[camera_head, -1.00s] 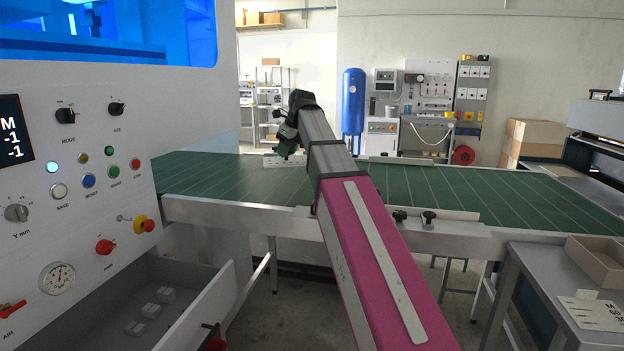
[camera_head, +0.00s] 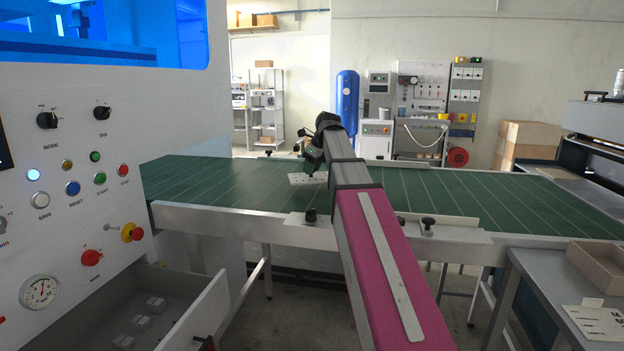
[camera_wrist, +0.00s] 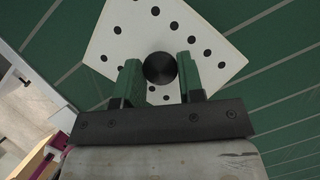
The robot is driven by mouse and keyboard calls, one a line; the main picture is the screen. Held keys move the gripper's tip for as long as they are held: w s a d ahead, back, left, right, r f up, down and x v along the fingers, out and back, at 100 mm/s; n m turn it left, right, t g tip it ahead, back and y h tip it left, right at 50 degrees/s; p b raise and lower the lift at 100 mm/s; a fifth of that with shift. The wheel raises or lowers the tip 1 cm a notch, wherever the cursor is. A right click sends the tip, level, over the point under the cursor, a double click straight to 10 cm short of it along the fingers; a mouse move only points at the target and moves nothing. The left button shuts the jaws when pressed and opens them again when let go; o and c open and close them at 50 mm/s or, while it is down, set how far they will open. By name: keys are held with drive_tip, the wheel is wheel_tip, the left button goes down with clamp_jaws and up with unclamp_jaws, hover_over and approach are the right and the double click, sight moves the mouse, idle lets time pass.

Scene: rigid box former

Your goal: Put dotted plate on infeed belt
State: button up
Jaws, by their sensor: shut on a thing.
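The dotted plate (camera_wrist: 185,25) is white with black dots and a round black knob (camera_wrist: 160,69) in its middle. My gripper (camera_wrist: 160,80) has its green fingers closed on the knob from both sides. In the head view the plate (camera_head: 308,179) shows over the infeed belt (camera_head: 210,182), a green belt with pale cross lines. My gripper (camera_head: 312,160) is above it, partly hidden by my arm. I cannot tell whether the plate touches the belt or hangs just above it.
The belt's near metal rail (camera_head: 240,222) carries black knobs (camera_head: 311,216). A machine panel with an open drawer (camera_head: 150,320) stands at left. A grey table with a cardboard tray (camera_head: 600,262) is at right. The belt is clear on both sides of the plate.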

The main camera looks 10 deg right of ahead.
sight(312, 177)
wheel_tip(312, 177, down, 4)
drive_tip(key=shift+f, duration=0.1)
idle(0.4)
drive_tip(key=o, duration=1)
drive_tip(key=v, duration=1.2)
